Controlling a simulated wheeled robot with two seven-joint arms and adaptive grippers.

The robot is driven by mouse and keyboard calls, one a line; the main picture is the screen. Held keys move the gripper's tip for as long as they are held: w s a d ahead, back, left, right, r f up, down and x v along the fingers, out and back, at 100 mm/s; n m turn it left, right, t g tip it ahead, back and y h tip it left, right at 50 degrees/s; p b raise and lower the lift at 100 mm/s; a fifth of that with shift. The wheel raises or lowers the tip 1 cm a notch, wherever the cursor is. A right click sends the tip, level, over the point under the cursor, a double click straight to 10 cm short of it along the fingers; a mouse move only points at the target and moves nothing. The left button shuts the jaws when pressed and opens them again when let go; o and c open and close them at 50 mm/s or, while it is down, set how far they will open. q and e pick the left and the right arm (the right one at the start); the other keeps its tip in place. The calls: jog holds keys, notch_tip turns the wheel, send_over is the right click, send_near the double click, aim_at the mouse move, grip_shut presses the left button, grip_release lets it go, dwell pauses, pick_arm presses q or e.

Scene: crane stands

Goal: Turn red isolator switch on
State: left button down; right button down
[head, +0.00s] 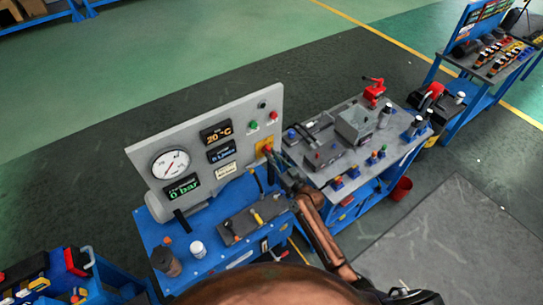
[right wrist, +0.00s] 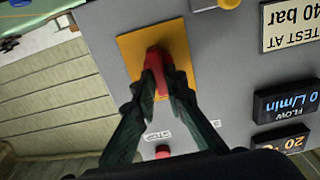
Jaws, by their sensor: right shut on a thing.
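The red isolator switch (right wrist: 154,60) is a red handle on a yellow plate (right wrist: 128,52), seen in the right wrist view. In the head view its yellow plate (head: 262,147) is at the right side of the grey gauge panel, and the handle is mostly hidden by my gripper. My right gripper (right wrist: 163,80) is shut on the red handle, with one dark finger on each side. It also shows in the head view (head: 270,158), reaching up to the panel from below. My left gripper is in neither view.
The grey panel (head: 142,153) carries a round gauge (head: 170,164) and displays reading "20 °C" and "0 bar". It stands on a blue bench (head: 153,232) with a grey tray and cups. A second workbench (head: 400,148) with parts stands close on the right. A red bucket (head: 402,188) is beside it.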

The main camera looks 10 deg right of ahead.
jog(key=shift+w+d+f+m+p, duration=0.15)
jog(key=shift+m+p, duration=0.1)
jog(key=shift+m, duration=2.7)
jog(key=shift+s+d+f+m+p, duration=0.15)
jog(key=shift+m+p, duration=0.1)
jog(key=shift+m, duration=2.75)
jog(key=shift+w+d+f+m+p, duration=0.15)
jog(key=shift+m+p, duration=0.1)
jog(key=shift+m, duration=2.7)
jog(key=shift+a, duration=0.1)
jog(key=c, duration=2)
grip_release()
jog(key=shift+o, duration=0.2)
